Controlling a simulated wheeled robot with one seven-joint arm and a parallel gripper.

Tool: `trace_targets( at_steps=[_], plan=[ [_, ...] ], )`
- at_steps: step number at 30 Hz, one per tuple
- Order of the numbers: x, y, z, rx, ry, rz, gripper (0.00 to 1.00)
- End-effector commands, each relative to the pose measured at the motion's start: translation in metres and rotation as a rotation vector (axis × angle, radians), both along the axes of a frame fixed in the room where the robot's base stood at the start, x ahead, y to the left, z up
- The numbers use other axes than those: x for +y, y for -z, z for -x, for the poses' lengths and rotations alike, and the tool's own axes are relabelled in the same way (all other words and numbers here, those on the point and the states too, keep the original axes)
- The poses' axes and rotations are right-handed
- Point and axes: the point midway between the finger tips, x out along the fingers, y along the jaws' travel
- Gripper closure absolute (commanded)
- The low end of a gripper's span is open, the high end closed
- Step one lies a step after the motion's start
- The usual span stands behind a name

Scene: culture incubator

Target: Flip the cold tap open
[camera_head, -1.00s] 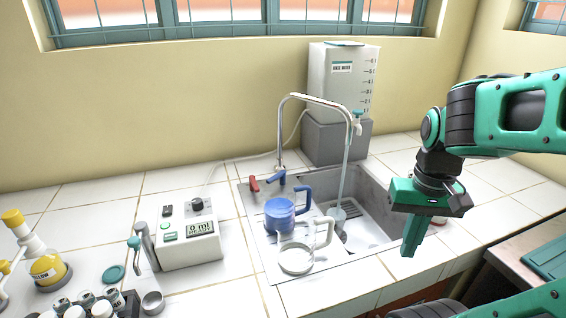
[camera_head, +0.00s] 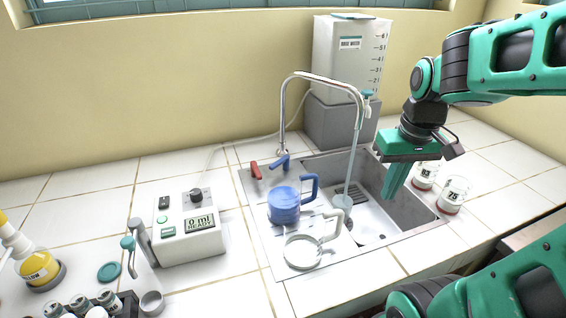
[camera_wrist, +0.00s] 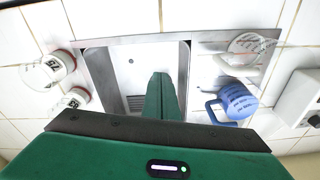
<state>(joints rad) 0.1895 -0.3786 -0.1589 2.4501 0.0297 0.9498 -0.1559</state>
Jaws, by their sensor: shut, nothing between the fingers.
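The blue tap lever (camera_head: 280,162) stands at the back left of the sink, by the foot of the curved chrome spout (camera_head: 325,78). A red tap lever (camera_head: 255,170) is just left of it. My gripper (camera_head: 391,196) points down over the right part of the sink (camera_head: 375,222), well to the right of both levers and touching neither. Its green fingers are together and empty. In the wrist view my gripper (camera_wrist: 163,80) is over the basin; I cannot make out the levers there.
A blue mug (camera_head: 284,207) and a clear mug (camera_head: 303,252) stand on the sink's left side. Two labelled beakers (camera_head: 453,196) (camera_head: 425,175) stand right of the sink. A rinse water tank (camera_head: 345,60) is behind, and a dispenser (camera_head: 188,232) at left.

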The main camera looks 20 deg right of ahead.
Motion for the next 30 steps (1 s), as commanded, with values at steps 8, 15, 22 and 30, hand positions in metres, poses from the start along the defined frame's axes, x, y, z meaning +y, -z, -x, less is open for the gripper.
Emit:
trace_targets(
  at_steps=[8,15,22,30],
  plan=[
    [0.069,-0.017,-0.137,-0.176,-0.505,-0.005,1.0],
    [0.114,-0.024,-0.188,-0.268,-0.721,-0.022,1.0],
    [0.123,-0.009,-0.198,-0.278,-0.748,-0.026,1.0],
    [0.131,0.036,-0.213,-0.276,-0.745,-0.026,1.0]
  ],
)
